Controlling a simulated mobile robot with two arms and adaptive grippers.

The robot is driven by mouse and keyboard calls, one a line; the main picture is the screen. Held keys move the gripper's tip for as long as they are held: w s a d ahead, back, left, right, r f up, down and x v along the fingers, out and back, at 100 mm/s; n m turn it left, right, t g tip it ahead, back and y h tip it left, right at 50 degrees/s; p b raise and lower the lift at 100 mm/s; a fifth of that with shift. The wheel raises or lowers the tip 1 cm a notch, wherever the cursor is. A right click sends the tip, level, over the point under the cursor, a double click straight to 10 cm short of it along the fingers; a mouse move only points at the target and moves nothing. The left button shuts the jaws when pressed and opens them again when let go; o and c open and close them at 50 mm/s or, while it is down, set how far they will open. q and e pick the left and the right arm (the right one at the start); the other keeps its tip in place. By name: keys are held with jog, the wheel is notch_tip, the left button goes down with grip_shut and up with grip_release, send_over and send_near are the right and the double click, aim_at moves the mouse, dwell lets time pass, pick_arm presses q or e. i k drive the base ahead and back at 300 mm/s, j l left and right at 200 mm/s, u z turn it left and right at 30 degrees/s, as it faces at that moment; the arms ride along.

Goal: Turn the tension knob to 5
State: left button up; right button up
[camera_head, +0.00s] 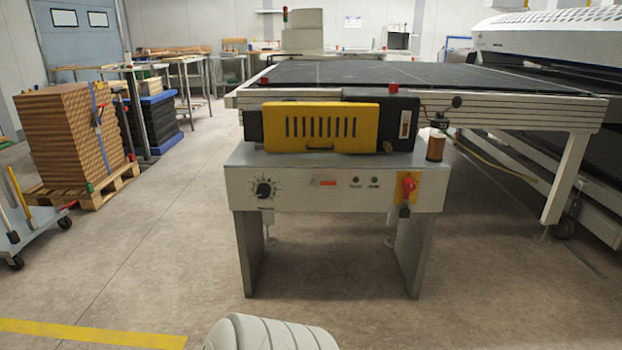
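The tension knob (263,190) is a round black dial on the left of the roller coater's pale front panel (310,188). A ring of small scale marks surrounds it. The numbers and the pointer's exact setting are too small to read. A label below it is also too small to read. Neither gripper is in view, and nothing touches the knob. A white ribbed rounded part, which seems to be mine, shows at the bottom edge in the middle.
A yellow slotted cover (320,127) sits above the panel. A red switch on a yellow plate (407,188) is at the panel's right. A pallet stack (70,140) and a trolley (20,235) stand left. The floor (330,300) before the machine is clear.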

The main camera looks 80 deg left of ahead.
aim_at(263, 192)
jog(key=u, duration=2.3)
jog(key=i+j+u, duration=0.2)
jog(key=i+j, duration=0.15)
jog(key=j, duration=0.35)
jog(key=i+j+u, duration=0.25)
jog(key=i+j, duration=0.2)
jog(key=j, duration=0.15)
jog(key=i+j+u, duration=0.2)
jog(key=i+j, duration=0.25)
jog(key=j, duration=0.1)
